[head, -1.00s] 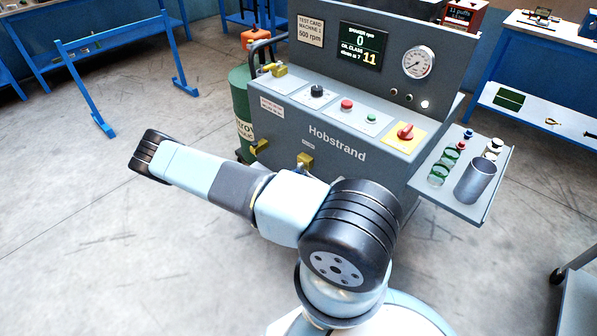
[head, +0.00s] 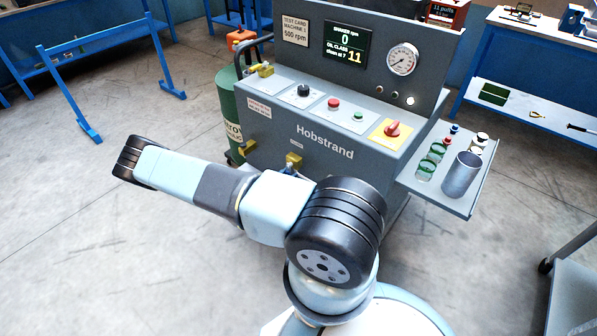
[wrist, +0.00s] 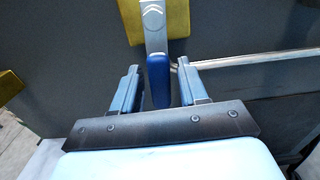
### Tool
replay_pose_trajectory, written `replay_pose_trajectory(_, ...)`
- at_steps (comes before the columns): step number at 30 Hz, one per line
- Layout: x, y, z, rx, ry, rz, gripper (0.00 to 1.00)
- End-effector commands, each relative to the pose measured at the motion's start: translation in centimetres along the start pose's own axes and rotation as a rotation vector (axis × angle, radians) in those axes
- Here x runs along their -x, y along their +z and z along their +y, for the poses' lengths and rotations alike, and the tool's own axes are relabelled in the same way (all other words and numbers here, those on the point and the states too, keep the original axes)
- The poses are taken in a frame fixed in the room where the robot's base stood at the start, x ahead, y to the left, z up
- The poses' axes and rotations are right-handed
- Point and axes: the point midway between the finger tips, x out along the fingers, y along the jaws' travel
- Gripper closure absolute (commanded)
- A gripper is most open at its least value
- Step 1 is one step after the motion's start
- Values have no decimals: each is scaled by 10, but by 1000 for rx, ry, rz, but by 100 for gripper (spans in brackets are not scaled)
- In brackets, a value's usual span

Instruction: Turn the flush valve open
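A yellow valve body (wrist: 176,18) with a silver lever ending in a blue grip (wrist: 158,80) is on the grey machine's side in the wrist view. The lever points down towards my gripper (wrist: 160,88). My gripper is open, with one finger on each side of the blue grip and a visible gap to both. In the head view a yellow valve (head: 293,160) is low on the machine's front, close behind my arm. My gripper is not seen there. I cannot read a flush label on either valve.
The grey Hobstrand machine (head: 270,170) has another yellow valve (head: 248,147) on its lower left front and a red knob (head: 392,128) on top. A side shelf (head: 467,206) holds a metal cup (head: 460,174). A thin pipe (wrist: 250,60) runs right of the lever.

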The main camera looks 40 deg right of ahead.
Motion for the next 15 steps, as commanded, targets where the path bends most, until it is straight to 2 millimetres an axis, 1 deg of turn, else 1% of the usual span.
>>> replay_pose_trajectory(10,4,-2,-1,1,-1,5,53)
replay_pose_trajectory(13,13,-3,0,2,0,7,53)
replay_pose_trajectory(15,23,-3,0,2,-1,7,53)
